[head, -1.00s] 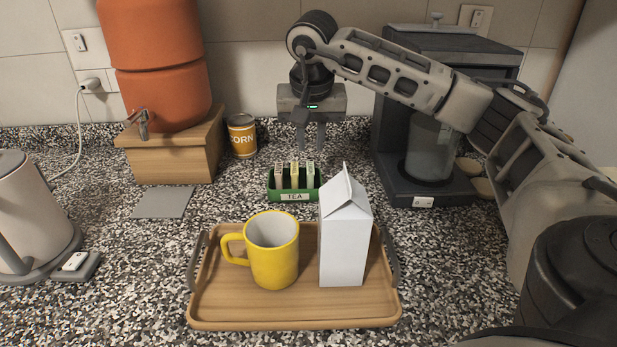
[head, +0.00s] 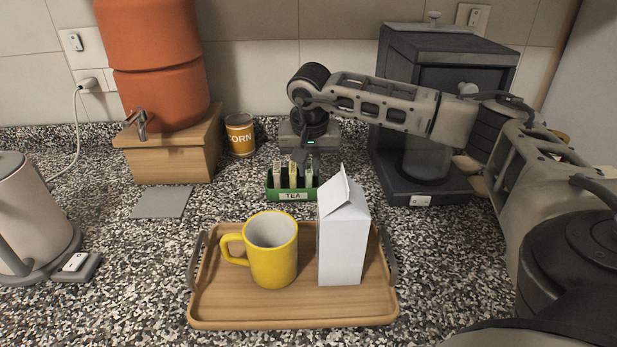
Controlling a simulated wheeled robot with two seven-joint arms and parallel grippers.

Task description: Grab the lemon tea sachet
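A green box marked TEA (head: 292,196) stands on the counter behind the tray and holds upright sachets. A pale yellow sachet (head: 293,175) stands in the middle, perhaps the lemon one; its label is too small to read. A beige sachet (head: 277,174) is on its left and a greyish-green one (head: 309,178) on its right. My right gripper (head: 308,163) points down at the box, its fingertips low by the tops of the middle and right sachets. Its finger gap and any contact are too small to tell. My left gripper is not in view.
A wooden tray (head: 240,311) in front holds a yellow mug (head: 272,262) and a tall white carton (head: 340,240), which rises close to the box. A corn can (head: 240,136) stands behind left, a dark coffee machine (head: 440,70) at right.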

